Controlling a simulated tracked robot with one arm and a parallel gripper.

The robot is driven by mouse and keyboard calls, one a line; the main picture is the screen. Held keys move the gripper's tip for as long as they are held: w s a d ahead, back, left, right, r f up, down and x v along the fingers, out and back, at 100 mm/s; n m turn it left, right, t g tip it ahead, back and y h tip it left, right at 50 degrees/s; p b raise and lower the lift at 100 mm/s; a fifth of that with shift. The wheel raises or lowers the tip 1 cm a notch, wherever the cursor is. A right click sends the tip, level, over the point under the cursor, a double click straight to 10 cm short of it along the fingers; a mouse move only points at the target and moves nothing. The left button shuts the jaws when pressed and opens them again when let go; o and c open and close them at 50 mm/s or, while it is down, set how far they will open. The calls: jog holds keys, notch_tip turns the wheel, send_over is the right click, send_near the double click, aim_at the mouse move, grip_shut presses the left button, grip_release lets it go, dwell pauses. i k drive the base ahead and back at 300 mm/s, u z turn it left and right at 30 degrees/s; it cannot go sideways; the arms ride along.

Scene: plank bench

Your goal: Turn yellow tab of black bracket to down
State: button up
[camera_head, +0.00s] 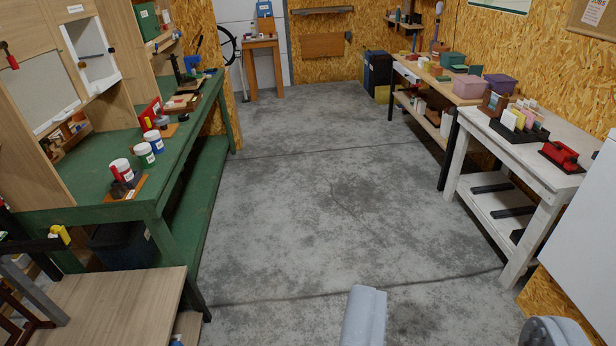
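A black bracket (30,245) shows at the left edge, beside the near end of the green bench. A small yellow tab (60,234) sits at its right end and seems to point up and to the left. It is small in the picture, so its exact angle is hard to tell. The bracket's left part is cut off by the picture edge. Two rounded grey parts, seemingly mine, show at the bottom edge. No gripper fingertips can be made out in this view, and nothing of mine is near the tab.
A plank bench (110,310) stands at the lower left, below the bracket. A green workbench (95,178) with jars runs along the left. A white table (545,175) stands at right, with a white panel nearer. The concrete floor (290,215) between is clear.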

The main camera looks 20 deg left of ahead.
aim_at(55, 230)
jog(key=u, duration=0.05)
jog(key=i, duration=5.05)
jog(key=u, duration=2)
jog(key=i, duration=0.1)
jog(key=u, duration=2.2)
